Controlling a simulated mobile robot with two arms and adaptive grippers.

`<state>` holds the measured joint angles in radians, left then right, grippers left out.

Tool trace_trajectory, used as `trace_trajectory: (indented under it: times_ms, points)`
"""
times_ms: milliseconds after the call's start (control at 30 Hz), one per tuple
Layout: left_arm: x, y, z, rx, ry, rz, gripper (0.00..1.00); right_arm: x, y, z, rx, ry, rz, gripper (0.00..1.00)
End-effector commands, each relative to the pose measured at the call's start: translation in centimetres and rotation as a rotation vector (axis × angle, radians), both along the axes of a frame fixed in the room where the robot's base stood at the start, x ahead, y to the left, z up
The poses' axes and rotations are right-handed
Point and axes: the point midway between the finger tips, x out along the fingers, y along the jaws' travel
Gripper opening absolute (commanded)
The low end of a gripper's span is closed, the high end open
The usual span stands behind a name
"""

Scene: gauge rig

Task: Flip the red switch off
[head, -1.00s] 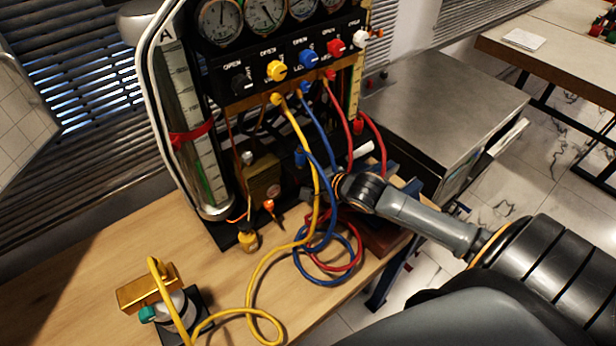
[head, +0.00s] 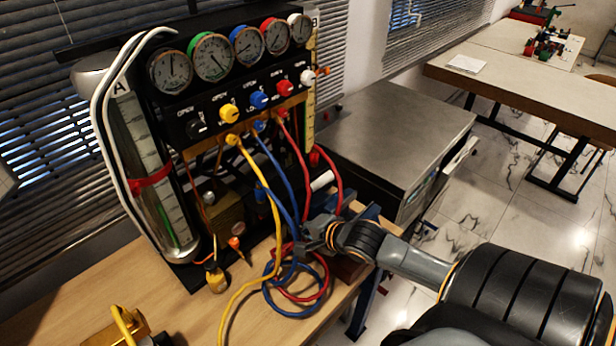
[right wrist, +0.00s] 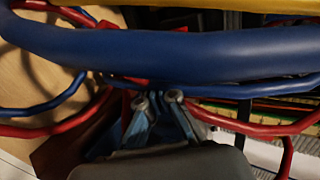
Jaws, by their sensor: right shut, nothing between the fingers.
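A red knob (head: 285,88) sits on the front of the black gauge panel, between a blue knob (head: 259,100) and a white knob (head: 308,77). It is the likeliest red switch in view; its setting is too small to read. My right gripper (head: 308,236) is well below the knob, among the hoses by the rig's lower right side. In the right wrist view my right gripper (right wrist: 160,97) is shut and empty, with a thick blue hose (right wrist: 180,55) crossing close in front of the camera and red hoses at both sides. My left gripper is not in view.
Yellow (head: 262,190), blue and red hoses hang from the panel and coil on the wooden table (head: 150,290). A glass tube with a red band (head: 150,180) stands left. A metal-topped cabinet (head: 390,130) stands right of the rig.

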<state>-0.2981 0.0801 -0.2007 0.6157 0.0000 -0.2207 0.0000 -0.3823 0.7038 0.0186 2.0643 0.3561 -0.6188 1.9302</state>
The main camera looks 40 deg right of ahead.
Motion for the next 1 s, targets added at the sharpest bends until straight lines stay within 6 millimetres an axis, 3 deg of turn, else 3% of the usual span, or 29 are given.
trace_trajectory:
  times_ms: [133,300,500,1000]
  points:
    - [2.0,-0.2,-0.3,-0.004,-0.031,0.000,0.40,-2.1,-0.1,0.3,0.001,0.003,0.000,0.00]
    - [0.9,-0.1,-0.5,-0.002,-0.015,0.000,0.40,-3.2,-0.3,0.7,0.000,0.001,0.000,0.00]
    - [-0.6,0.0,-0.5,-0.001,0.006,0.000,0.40,-3.4,-0.3,0.8,0.000,0.000,0.000,0.00]
    - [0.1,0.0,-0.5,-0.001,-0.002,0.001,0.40,-3.5,-0.2,0.6,-0.009,0.004,0.005,0.00]
